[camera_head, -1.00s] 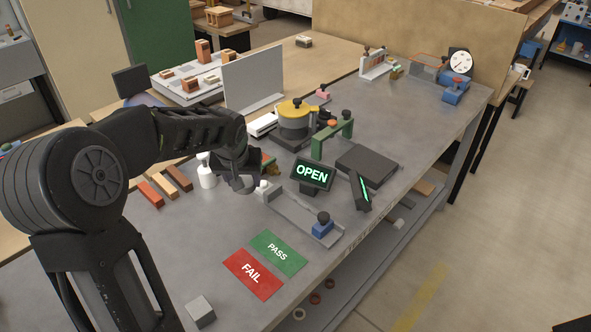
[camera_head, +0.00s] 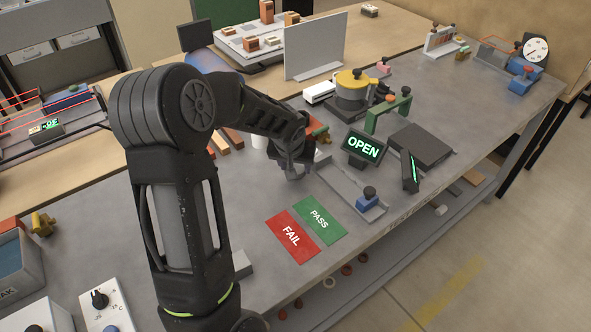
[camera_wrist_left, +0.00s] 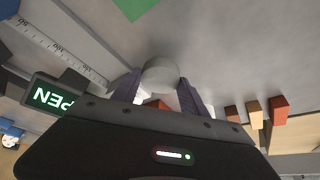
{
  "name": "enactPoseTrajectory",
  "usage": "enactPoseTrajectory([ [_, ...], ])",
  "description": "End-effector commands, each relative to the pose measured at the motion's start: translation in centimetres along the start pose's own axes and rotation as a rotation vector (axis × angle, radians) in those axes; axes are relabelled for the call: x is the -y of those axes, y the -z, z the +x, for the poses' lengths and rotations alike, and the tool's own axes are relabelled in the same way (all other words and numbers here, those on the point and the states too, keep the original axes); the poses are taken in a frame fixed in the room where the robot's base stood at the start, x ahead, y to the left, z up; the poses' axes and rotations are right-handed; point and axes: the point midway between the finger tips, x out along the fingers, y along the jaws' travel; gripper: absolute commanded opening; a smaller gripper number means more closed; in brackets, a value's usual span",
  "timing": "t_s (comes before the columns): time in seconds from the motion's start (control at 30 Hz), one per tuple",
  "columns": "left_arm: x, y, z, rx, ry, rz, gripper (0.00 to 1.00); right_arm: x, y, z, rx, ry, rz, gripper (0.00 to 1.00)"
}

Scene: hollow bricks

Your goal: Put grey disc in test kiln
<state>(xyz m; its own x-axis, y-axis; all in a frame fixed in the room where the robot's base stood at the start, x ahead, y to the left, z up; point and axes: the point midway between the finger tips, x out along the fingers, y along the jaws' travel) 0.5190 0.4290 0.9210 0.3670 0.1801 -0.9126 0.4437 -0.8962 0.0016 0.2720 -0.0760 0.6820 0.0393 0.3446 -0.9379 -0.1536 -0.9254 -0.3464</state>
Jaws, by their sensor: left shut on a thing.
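The grey disc (camera_wrist_left: 160,74) is a plain light-grey round piece, held between the fingertips of my left gripper (camera_wrist_left: 158,85) in the wrist view. In the head view my left gripper (camera_head: 292,170) is shut on it above the grey bench, left of the metal ruler tray and beyond the FAIL and PASS mats. A round grey drum with a yellow lid (camera_head: 352,78) stands farther back; I cannot tell whether it is the test kiln. A sign reading OPEN (camera_head: 363,147) stands in front of it. My right gripper is not in view.
The ruler tray (camera_head: 340,184) with a blue block (camera_head: 367,203) lies right of the gripper. A green arch (camera_head: 388,113) and a dark flat box (camera_head: 421,146) stand behind. FAIL (camera_head: 291,238) and PASS (camera_head: 321,217) mats lie in front. Bricks (camera_wrist_left: 278,108) lie nearby.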

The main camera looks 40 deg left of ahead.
Motion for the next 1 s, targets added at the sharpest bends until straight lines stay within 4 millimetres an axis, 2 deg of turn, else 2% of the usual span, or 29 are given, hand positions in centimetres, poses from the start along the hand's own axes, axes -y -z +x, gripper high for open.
enactPoseTrajectory([
  [0.17,0.0,-0.9,1.9,0.001,0.0,0.001,0.08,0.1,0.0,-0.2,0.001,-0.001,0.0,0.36],
  [0.57,0.0,-1.1,2.5,-0.001,0.0,0.0,0.08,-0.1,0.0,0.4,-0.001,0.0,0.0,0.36],
  [0.6,0.0,-1.0,2.3,-0.001,0.0,0.0,0.53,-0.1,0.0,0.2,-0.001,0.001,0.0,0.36],
  [0.83,0.0,-1.0,2.3,0.0,0.0,0.0,0.72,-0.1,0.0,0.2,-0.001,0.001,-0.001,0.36],
  [1.0,0.0,-1.0,2.3,0.0,0.0,0.0,0.73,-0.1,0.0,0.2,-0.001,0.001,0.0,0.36],
])
